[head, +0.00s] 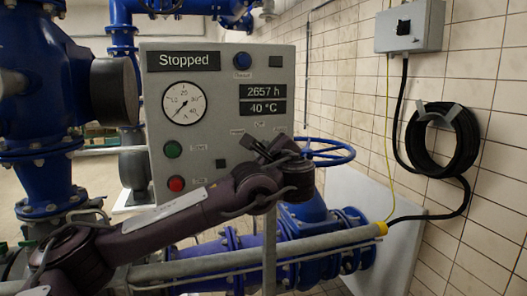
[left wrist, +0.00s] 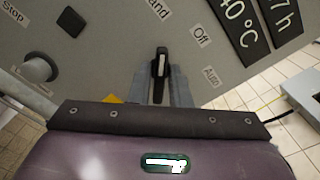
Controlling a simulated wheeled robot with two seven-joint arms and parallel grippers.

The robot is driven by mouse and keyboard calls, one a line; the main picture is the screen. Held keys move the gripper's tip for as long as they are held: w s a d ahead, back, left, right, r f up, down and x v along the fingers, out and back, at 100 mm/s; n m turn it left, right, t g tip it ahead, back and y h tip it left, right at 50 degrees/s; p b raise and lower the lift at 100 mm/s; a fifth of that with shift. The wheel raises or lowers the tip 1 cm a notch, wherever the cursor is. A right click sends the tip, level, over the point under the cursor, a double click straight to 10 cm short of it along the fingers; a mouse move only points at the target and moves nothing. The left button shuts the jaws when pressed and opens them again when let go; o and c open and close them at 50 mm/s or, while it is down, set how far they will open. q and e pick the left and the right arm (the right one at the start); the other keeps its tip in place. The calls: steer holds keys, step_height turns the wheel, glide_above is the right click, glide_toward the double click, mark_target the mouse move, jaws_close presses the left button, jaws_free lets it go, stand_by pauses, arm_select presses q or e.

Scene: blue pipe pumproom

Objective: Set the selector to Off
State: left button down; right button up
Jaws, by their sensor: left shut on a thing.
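The selector (left wrist: 161,62) is a black knob with a white mark, on the grey control panel (head: 222,95). In the left wrist view its mark points up, towards the partly cut-off Hand label (left wrist: 156,9). The Off label (left wrist: 201,37) is up and right of the knob, and the Auto label (left wrist: 211,76) is to its right. My left gripper (head: 277,148) is at the panel's lower right and hides the selector in the head view. In the left wrist view its fingers (left wrist: 160,88) are shut on the knob, one on each side. My right gripper is not in view.
The panel has a Stopped display (head: 183,61), a gauge (head: 184,103), a green button (head: 173,149) and a red button (head: 177,184). A blue handwheel (head: 327,151) stands close to the right of my gripper. Blue pipes (head: 40,120) fill the left side.

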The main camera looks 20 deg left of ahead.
arm_select(q)
steer(key=shift+m, duration=0.3)
steer(key=shift+w+d+m, duration=0.1)
steer(key=shift+d+m, duration=0.05)
steer(key=shift+m, duration=3.95)
steer(key=c, duration=1.5)
jaws_free()
